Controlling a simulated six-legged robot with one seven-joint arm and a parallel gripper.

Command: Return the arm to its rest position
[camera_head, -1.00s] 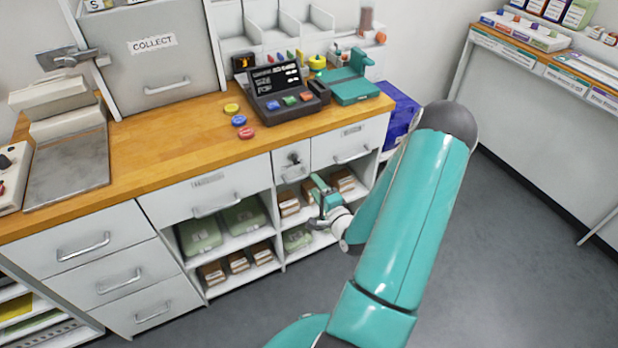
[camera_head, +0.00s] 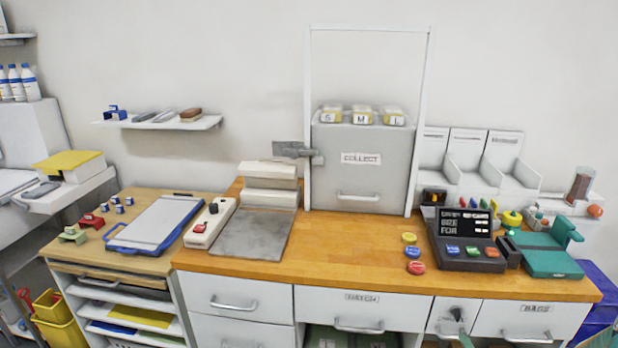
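Only a small teal piece of my gripper (camera_head: 467,339) shows, at the bottom edge in front of the small drawer with a lock knob (camera_head: 456,313). Its fingers cannot be made out, so I cannot tell whether it is open, shut or holding anything. The rest of my arm is outside the picture. I cannot tell whether the gripper touches the drawer front.
The wooden counter (camera_head: 340,263) runs across the view. It bears the collect cabinet (camera_head: 338,178), a dark terminal (camera_head: 465,254), a teal device (camera_head: 545,262) and coloured discs (camera_head: 411,253). A lower desk with a clipboard (camera_head: 155,222) stands left. A blue bin (camera_head: 600,322) is at right.

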